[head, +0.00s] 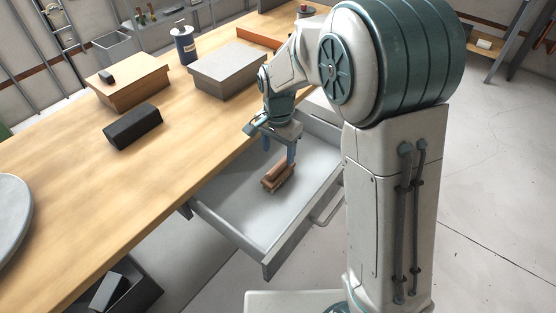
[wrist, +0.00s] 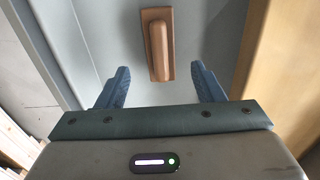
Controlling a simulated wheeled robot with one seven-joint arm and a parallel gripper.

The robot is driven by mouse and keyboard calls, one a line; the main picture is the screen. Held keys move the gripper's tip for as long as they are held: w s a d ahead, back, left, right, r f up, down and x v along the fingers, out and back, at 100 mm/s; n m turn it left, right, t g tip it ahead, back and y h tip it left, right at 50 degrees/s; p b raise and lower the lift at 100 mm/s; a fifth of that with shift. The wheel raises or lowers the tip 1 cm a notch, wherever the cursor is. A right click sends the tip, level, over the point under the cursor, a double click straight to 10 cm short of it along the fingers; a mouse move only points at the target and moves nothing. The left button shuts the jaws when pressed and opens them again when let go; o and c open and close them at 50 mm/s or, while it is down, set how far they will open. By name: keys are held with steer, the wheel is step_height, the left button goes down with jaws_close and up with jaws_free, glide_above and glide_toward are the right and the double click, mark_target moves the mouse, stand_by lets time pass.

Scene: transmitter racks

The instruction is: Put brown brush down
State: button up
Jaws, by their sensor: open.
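The brown brush (head: 278,178) lies on the floor of the open grey drawer (head: 235,211) below the table top. In the wrist view the brush (wrist: 158,45) shows whole, with its raised handle along the middle, beyond the fingertips. My gripper (head: 279,155) is over the drawer, just above the brush. The brush looks apart from both fingers in the wrist view.
The wooden table (head: 120,200) carries a black block (head: 133,127), a brown box (head: 128,84), a grey lidded box (head: 228,70) and a blue bottle (head: 185,45). A round grey plate (head: 10,215) sits at the left. A dark open bin (head: 125,285) stands low in front.

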mark_target(279, 166)
step_height(279, 166, up, 3)
steer(key=shift+f, duration=0.15)
steer(key=shift+s+d+r, duration=0.1)
steer(key=shift+d+r, duration=0.05)
steer(key=shift+r, duration=0.05)
steer(key=s+d+r+n+t, duration=0.1)
steer(key=s+d+r+n, duration=0.1)
steer(key=s+d, duration=0.5)
steer(key=s+d+r+n+t, duration=0.1)
steer(key=s+d+r+n, duration=0.2)
steer(key=s, duration=0.9)
steer(key=d+n, duration=0.2)
steer(key=d, duration=0.2)
steer(key=shift+r+n, duration=0.25)
steer(key=shift+n, duration=0.05)
